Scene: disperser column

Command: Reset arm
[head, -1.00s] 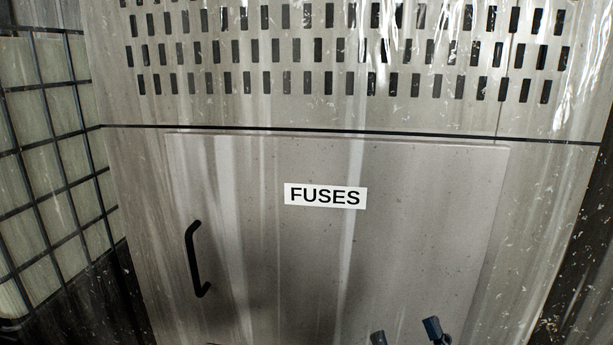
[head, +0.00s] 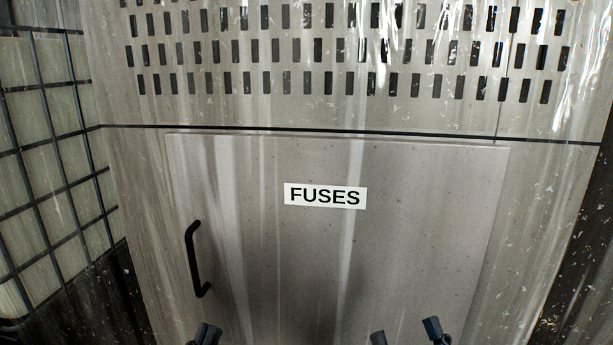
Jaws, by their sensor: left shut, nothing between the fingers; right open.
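My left gripper (head: 206,334) shows at the bottom edge, below the black door handle, with its fingertips together and nothing between them. My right gripper (head: 406,333) shows at the bottom edge further right, its two dark fingertips well apart and empty. The rest of both grippers and both arms is out of the frame. Both grippers appear in front of the lower part of the grey fuse door (head: 420,240). The door looks shut. I cannot tell how far either gripper is from it.
The black handle (head: 195,260) is on the door's left side, and a white FUSES label (head: 325,196) is at its middle. Above is a slotted metal panel (head: 330,110). A black wire grid (head: 50,145) stands at the left.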

